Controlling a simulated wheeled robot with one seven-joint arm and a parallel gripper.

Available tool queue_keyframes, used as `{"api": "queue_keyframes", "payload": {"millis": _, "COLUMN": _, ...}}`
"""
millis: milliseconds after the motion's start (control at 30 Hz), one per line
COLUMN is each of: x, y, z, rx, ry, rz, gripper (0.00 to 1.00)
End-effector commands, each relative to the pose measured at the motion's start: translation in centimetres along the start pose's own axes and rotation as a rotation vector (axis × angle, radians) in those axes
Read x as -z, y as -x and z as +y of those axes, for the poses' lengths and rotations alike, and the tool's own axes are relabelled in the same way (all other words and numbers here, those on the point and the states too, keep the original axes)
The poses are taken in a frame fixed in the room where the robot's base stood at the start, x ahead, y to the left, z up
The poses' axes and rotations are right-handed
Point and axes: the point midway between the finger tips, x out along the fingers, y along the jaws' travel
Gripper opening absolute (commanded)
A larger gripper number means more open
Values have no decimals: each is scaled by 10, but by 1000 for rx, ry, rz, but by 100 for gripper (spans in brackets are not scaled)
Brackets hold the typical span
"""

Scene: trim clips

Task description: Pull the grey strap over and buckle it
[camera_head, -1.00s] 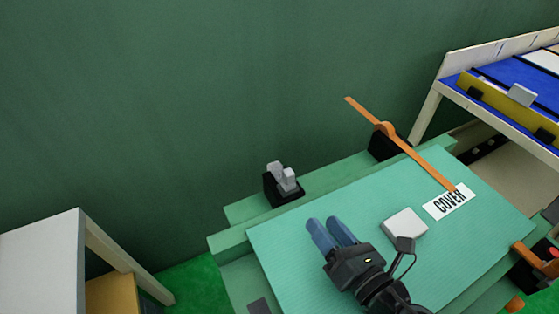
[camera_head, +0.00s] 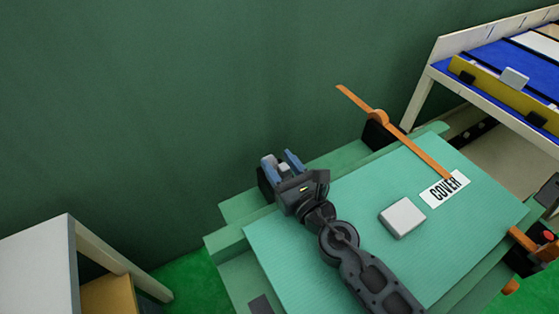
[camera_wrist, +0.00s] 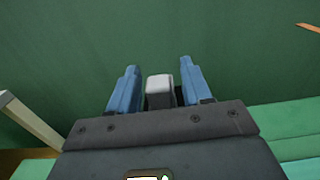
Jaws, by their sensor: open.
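A grey piece (camera_head: 284,168), seemingly the grey strap's end, stands at a black block (camera_head: 264,182) on the far left edge of the green bench. My gripper (camera_head: 279,157) is open there, its two blue fingers on either side of the grey piece. In the wrist view the light grey top of the piece (camera_wrist: 159,84) shows between the fingers (camera_wrist: 159,68), with visible gaps on both sides. My gripper hides most of the block and the rest of the strap. No buckle for it can be made out.
An orange strap (camera_head: 415,146) runs from a black mount (camera_head: 375,134) over the green panel to the COVER label (camera_head: 445,189). A white block (camera_head: 402,217) lies on the panel (camera_head: 300,262). An orange-and-black fitting (camera_head: 528,243) is at the right edge.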

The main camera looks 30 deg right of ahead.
Motion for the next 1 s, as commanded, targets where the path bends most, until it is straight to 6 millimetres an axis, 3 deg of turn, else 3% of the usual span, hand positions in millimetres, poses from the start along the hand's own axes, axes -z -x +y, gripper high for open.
{"api": "queue_keyframes", "payload": {"millis": 333, "x": 0, "y": -4, "z": 0, "rx": 0, "ry": 0, "rz": 1, "gripper": 49}}
{"api": "queue_keyframes", "payload": {"millis": 833, "x": 0, "y": -4, "z": 0, "rx": 0, "ry": -1, "rz": 1, "gripper": 1}}
{"api": "queue_keyframes", "payload": {"millis": 1000, "x": 0, "y": -4, "z": 0, "rx": 0, "ry": -1, "rz": 1, "gripper": 0}}
